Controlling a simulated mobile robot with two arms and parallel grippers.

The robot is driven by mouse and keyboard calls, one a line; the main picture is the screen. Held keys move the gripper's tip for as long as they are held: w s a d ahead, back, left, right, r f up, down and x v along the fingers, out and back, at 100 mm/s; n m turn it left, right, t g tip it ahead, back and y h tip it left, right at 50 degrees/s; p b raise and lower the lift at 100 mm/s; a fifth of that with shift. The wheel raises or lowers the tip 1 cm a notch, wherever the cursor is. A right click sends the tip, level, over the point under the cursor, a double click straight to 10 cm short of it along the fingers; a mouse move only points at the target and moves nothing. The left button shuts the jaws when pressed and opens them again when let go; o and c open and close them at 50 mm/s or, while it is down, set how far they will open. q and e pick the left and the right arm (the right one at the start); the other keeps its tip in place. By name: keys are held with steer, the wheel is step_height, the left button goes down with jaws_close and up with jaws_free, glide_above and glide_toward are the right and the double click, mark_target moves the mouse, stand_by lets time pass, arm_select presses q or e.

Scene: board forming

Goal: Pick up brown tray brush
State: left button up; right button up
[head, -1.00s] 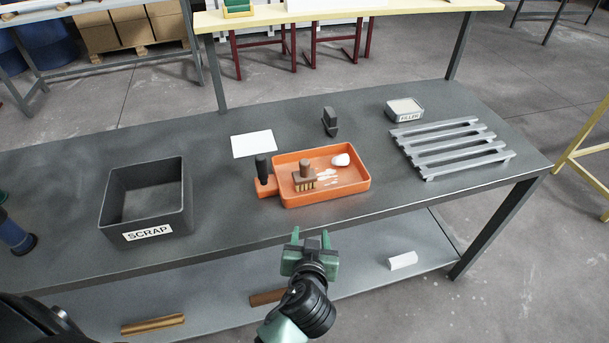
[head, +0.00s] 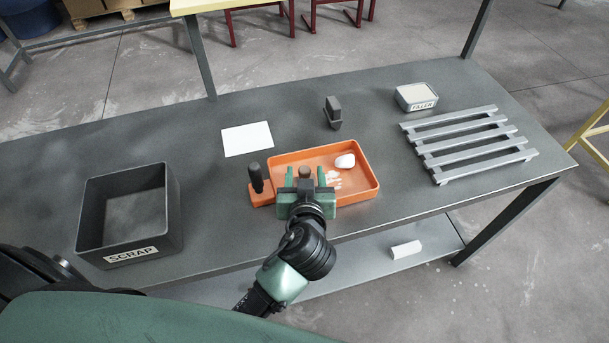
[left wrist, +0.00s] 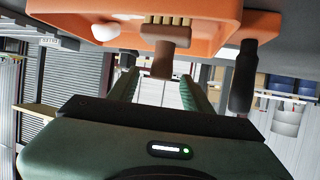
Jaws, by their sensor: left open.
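The brown tray brush (head: 305,171) stands in the orange tray (head: 369,194), mostly hidden in the head view behind my left gripper (head: 305,177). Its round handle top shows between the two green fingers. In the left wrist view, which looks upside down, the brush (left wrist: 166,37) shows its tan bristles, brown block and handle. The handle lies between the fingers of my open left gripper (left wrist: 161,80), with gaps visible on both sides. My right gripper is not in view.
A black-handled tool (head: 256,178) stands at the tray's left end. A white lump (head: 345,161) lies in the tray. The scrap bin (head: 165,220) is left, a white sheet (head: 247,139) and dark block (head: 333,112) behind, the filler box (head: 416,97) and grey slatted rack (head: 470,145) right.

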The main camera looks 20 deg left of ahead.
mark_target(304, 167)
arm_select(q)
steer(key=shift+p+x, duration=0.8)
steer(key=shift+x, duration=0.4)
steer(key=x, duration=0.3)
steer(key=shift+w+a+f+p, duration=0.1)
steer(key=shift+w+f+p, duration=0.1)
steer(key=shift+p, duration=0.15)
steer(key=shift+s, duration=0.1)
steer(key=shift+c, duration=0.3)
steer(key=c, duration=1)
jaws_close()
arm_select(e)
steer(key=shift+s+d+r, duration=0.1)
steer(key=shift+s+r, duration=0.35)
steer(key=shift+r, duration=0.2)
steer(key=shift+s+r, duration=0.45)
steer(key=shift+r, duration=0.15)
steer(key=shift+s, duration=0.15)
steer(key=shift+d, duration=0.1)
